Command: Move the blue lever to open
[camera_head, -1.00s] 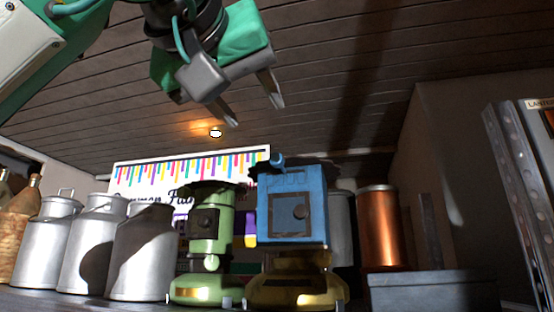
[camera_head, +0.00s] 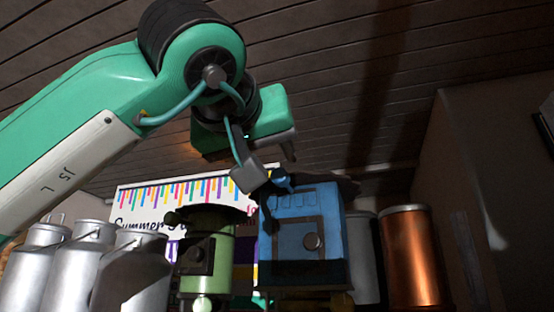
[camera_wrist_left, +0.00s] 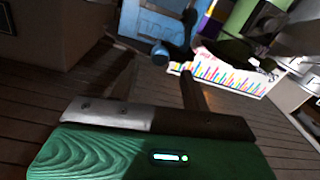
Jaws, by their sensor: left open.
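The blue machine (camera_head: 300,235) stands right of centre in the head view, a round knob on its front. A short blue lever (camera_head: 283,182) sticks up at its top left corner. My left gripper (camera_head: 278,178) is open and empty, right at the lever. In the left wrist view the lever's rounded blue end (camera_wrist_left: 160,54) lies in the gap between the two fingertips (camera_wrist_left: 158,66). I cannot tell whether a finger touches it. The lever's base is partly hidden by the gripper in the head view.
A green machine (camera_head: 208,250) stands close on the left of the blue one. Metal milk cans (camera_head: 132,272) are further left, and a copper canister (camera_head: 412,258) is on the right. A striped banner (camera_head: 150,200) hangs behind.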

